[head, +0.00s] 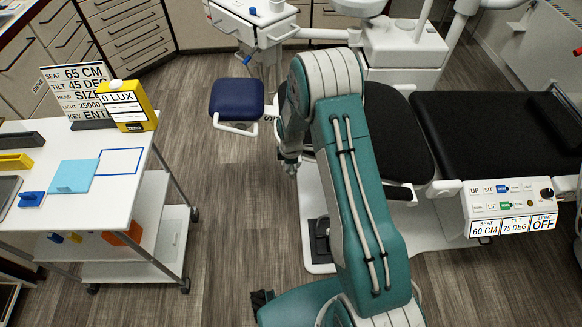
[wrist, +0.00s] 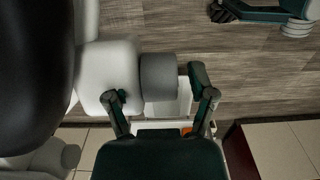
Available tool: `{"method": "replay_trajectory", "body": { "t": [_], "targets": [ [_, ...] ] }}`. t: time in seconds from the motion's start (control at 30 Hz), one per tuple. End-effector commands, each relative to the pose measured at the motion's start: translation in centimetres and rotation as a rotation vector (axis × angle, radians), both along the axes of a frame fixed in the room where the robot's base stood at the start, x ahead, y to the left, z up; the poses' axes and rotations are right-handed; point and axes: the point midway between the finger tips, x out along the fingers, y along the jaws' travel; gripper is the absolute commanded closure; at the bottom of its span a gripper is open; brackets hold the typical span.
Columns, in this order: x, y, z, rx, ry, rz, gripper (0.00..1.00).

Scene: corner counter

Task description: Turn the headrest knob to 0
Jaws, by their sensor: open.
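In the wrist view a grey cylindrical knob (wrist: 158,72) sits on the end of a white housing (wrist: 108,68) beside a dark pad (wrist: 35,75). I take it for the headrest knob; no scale or mark on it is readable. My gripper (wrist: 158,90) is open, with one finger near the housing and the other to the right of the knob. I cannot tell whether either finger touches. In the head view my gripper (head: 290,165) is small and partly hidden by my arm, left of the black chair back (head: 405,140). The knob is not clear there.
The chair panel (head: 508,205) reads seat 60 CM, tilt 75 DEG, light OFF. A navy pad (head: 237,96) stands left of my arm. A white cart (head: 118,188) at left carries a sign (head: 78,88) and a yellow meter (head: 127,104). Floor between cart and chair is mostly clear.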

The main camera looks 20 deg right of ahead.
Motion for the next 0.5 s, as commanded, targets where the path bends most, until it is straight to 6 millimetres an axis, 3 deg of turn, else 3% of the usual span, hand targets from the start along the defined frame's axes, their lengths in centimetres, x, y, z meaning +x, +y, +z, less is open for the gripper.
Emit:
{"method": "replay_trajectory", "body": {
  "t": [0.1, 0.13, 0.27, 0.3, 0.5],
  "targets": [
    [0.02, 0.00, 0.03, 0.000, 0.000, 0.000, 0.28],
    [0.02, 0.00, 0.03, 0.000, 0.000, 0.000, 0.37],
    [0.02, 0.00, 0.05, 0.000, -0.001, 0.000, 0.95],
    [0.03, -0.01, 0.05, 0.000, -0.001, 0.000, 1.00],
    [0.06, 0.00, 0.05, -0.001, -0.001, 0.000, 1.00]
  ]
}}
